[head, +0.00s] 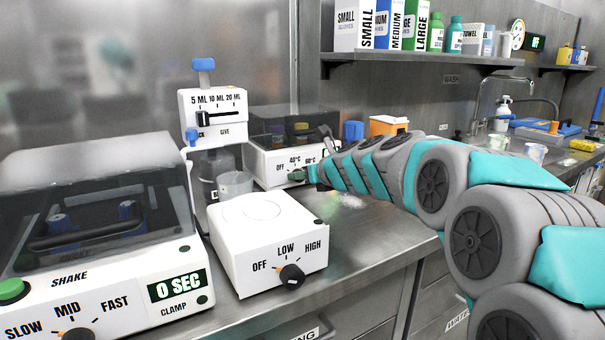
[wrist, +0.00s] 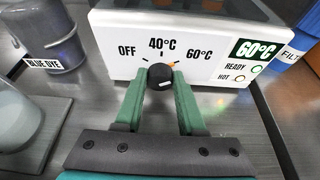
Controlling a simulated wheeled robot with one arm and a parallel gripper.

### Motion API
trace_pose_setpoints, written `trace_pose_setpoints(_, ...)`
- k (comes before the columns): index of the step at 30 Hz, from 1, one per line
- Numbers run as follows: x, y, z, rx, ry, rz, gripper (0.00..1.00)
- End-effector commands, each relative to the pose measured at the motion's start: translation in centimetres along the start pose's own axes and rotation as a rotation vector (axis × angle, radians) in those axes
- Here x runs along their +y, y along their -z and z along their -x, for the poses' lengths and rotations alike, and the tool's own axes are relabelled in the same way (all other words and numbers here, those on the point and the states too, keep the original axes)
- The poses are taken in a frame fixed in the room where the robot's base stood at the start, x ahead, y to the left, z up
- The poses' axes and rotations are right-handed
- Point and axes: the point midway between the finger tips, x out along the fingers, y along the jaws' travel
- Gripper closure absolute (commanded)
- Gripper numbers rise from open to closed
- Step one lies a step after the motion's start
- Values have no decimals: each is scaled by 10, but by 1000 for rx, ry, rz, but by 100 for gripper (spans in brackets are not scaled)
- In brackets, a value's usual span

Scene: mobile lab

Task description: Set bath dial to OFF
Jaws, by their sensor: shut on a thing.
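The bath (head: 262,165) is a white box with a dark clear lid at the back of the bench; its front panel (wrist: 110,62) fills the top of the wrist view. The panel reads OFF, 40°C and 60°C above a black round dial (wrist: 161,74). The dial's orange pointer mark is turned to the right, toward 60°C, and the display (wrist: 256,50) reads 60°C. My gripper (wrist: 160,85) has its two green fingers on either side of the dial and is shut on it. In the head view my gripper (head: 308,176) is at the bath's front and hides the dial.
A white plate device (head: 265,270) with an OFF, LOW, HIGH knob stands in front of the bath. A dispenser (head: 212,105) and a shaker (head: 90,290) are to the left. A blue dye bottle (wrist: 55,40) is left of the bath. Bare bench lies right of the plate device.

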Motion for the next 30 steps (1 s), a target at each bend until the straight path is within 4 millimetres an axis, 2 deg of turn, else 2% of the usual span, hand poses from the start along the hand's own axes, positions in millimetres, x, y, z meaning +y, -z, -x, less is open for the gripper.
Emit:
trace_pose_setpoints(21,7,5,-3,4,198,492,100)
trace_pose_setpoints(30,7,4,-2,2,262,639,100)
